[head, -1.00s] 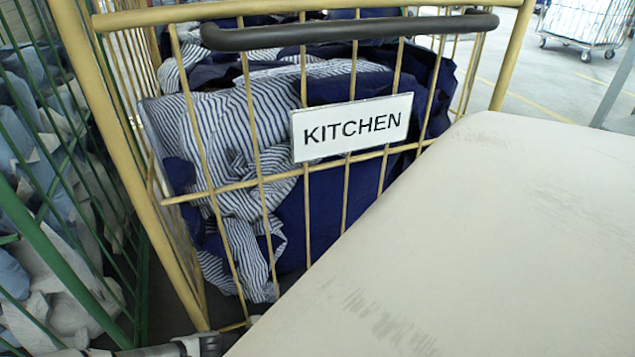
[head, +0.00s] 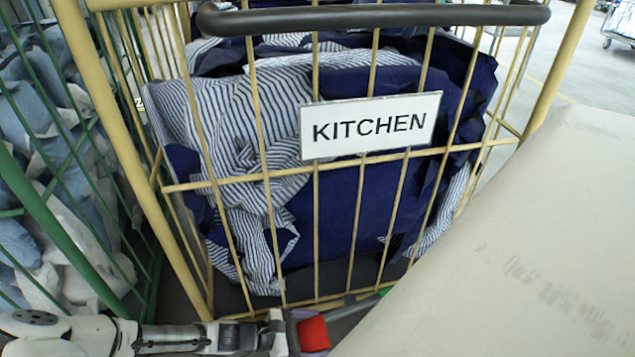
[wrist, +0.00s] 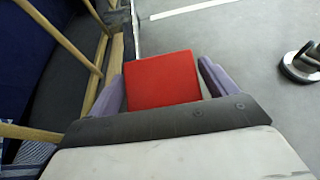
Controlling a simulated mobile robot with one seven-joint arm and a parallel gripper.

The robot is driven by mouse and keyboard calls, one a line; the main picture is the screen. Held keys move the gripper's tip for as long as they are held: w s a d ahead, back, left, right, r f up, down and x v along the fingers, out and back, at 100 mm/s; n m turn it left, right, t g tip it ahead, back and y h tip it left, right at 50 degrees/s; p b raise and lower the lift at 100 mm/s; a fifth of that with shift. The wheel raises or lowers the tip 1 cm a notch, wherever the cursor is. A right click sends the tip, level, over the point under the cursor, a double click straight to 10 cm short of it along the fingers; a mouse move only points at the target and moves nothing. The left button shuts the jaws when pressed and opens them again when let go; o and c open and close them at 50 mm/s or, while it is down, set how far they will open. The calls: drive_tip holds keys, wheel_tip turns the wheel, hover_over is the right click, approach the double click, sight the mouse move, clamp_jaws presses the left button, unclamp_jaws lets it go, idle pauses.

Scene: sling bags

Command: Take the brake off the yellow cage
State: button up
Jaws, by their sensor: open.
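The yellow cage (head: 170,188) stands in front of me, with a white KITCHEN sign (head: 371,125) and a dark handle bar (head: 375,15) across its top. A red pedal (head: 313,333) shows low at its front, and a small green piece (head: 385,292) sits farther right by a bar. My gripper (head: 297,330) is low at the cage's foot, by the red pedal. In the wrist view my gripper (wrist: 160,72) is open, its purple fingers on either side of the red pedal (wrist: 163,81). I cannot tell whether they touch it.
Striped and navy cloth (head: 330,215) fills the yellow cage. A green cage (head: 50,225) with pale laundry stands close on the left. A caster (wrist: 302,62) is on the grey floor at the right of the wrist view. Another cage (head: 620,25) stands far right.

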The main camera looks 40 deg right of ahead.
idle(0.3)
drive_tip(key=c, duration=1.1)
drive_tip(key=shift+c, duration=0.2)
